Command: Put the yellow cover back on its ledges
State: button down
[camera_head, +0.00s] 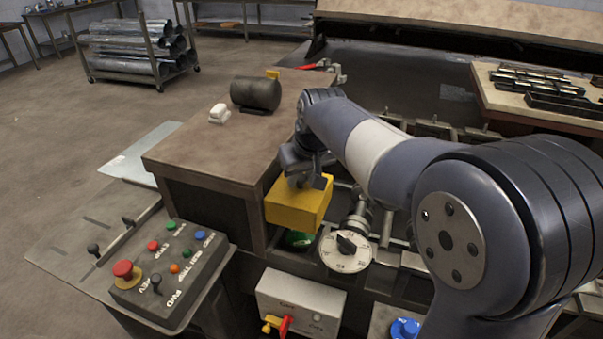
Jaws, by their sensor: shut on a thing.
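The yellow cover (293,209) is a box-shaped piece beside the right side of the brown-topped cabinet, above an opening in the machine. My gripper (309,180) is shut on the cover's top from above. The cover looks roughly level. The ledges are not clearly visible; the cover and my arm hide part of that area. I cannot tell whether the cover touches anything beneath it. A green part (298,239) shows just below the cover.
A control panel (172,272) with a red stop button is at the front left. A dark cylinder (256,94) and a white block (219,114) lie on the brown cabinet top (210,150).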

aim_at(303, 190)
notch_tip(303, 190, down, 5)
jog(key=b, duration=0.4)
jog(key=shift+f, duration=0.15)
jog(key=shift+f+b, duration=0.6)
jog(key=shift+f, duration=0.3)
jog(key=shift+f, duration=0.2)
jog(key=shift+f+b, duration=0.3)
jog(key=shift+f, duration=0.1)
jog(key=shift+f, duration=0.3)
dwell(0.8)
jog(key=shift+f+b, duration=0.3)
jog(key=shift+f, duration=0.05)
